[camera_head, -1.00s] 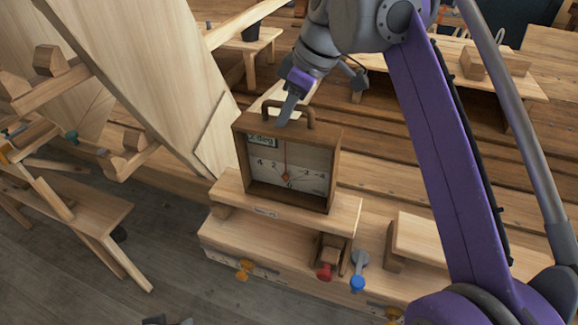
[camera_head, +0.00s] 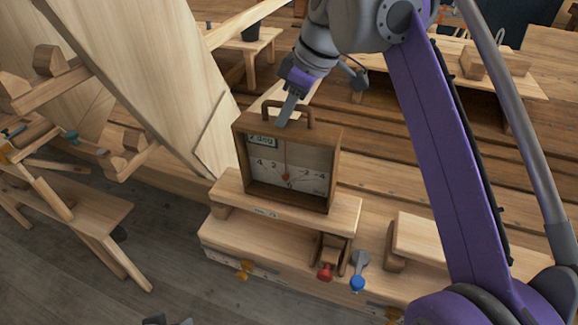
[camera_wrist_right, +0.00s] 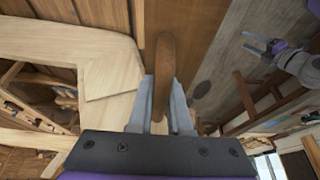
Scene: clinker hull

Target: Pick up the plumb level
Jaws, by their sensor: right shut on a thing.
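The plumb level (camera_head: 240,165) is a brown wooden box with a pale dial, a red needle and a small label in its open front. It stands upright on a pale wooden shelf (camera_head: 335,212) in the head view. My right gripper (camera_head: 284,120) comes down from above onto its arched top handle (camera_head: 310,113). In the right wrist view the handle (camera_wrist_right: 164,55) lies between the two grey fingers (camera_wrist_right: 163,88), which are shut on it. Part of my left gripper (camera_wrist_right: 254,44) shows in the right wrist view, too small to read its jaws.
A large pale curved plank (camera_head: 150,75) rises close by on the left. A wooden bench (camera_head: 90,210) stands at left, with grey floor between.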

